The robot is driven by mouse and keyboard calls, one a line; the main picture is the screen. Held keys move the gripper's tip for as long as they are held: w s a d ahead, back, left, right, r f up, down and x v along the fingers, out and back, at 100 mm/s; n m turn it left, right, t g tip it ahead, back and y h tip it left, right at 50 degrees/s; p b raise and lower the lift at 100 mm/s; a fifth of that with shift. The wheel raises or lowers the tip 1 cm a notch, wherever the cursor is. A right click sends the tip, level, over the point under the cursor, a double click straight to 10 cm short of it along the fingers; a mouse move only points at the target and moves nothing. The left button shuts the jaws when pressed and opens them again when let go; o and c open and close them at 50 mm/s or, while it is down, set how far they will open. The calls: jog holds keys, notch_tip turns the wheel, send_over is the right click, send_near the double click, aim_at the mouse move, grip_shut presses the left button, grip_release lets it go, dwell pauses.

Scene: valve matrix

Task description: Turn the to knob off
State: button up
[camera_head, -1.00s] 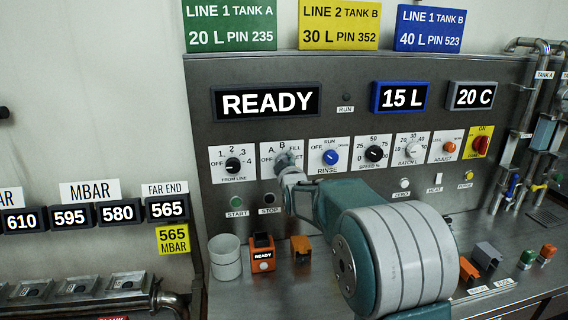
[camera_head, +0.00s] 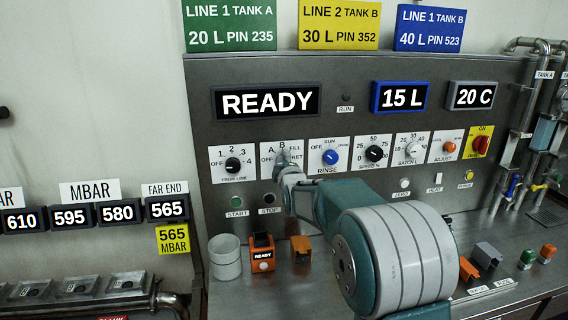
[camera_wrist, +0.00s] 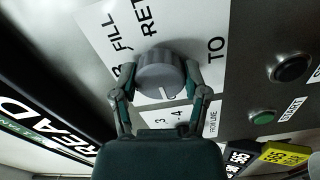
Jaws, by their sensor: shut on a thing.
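The TO knob is a round grey knob (camera_wrist: 160,74) on a white plate (camera_wrist: 92,28) with the labels FILL, RET and TO. In the wrist view my gripper (camera_wrist: 158,82) has one finger on each side of the knob and is shut on it. In the head view my gripper (camera_head: 287,163) is at the plate marked OFF, A, B, FILL and RET and hides most of the knob.
The FROM LINE knob (camera_head: 233,165) is close on the left, and the blue RINSE knob (camera_head: 330,157) on the right. Green START (camera_head: 236,201) and black STOP (camera_head: 269,199) buttons sit below. A grey cup (camera_head: 225,258) and an orange box (camera_head: 262,252) stand on the ledge.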

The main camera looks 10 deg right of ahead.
jog(key=shift+a+f, duration=0.1)
jog(key=shift+f, duration=0.2)
jog(key=o, duration=1.1)
jog(key=shift+o, duration=0.2)
jog(key=shift+a+r, duration=0.1)
jog(key=shift+s+r, duration=0.1)
jog(key=s, duration=1.1)
jog(key=shift+s, duration=0.35)
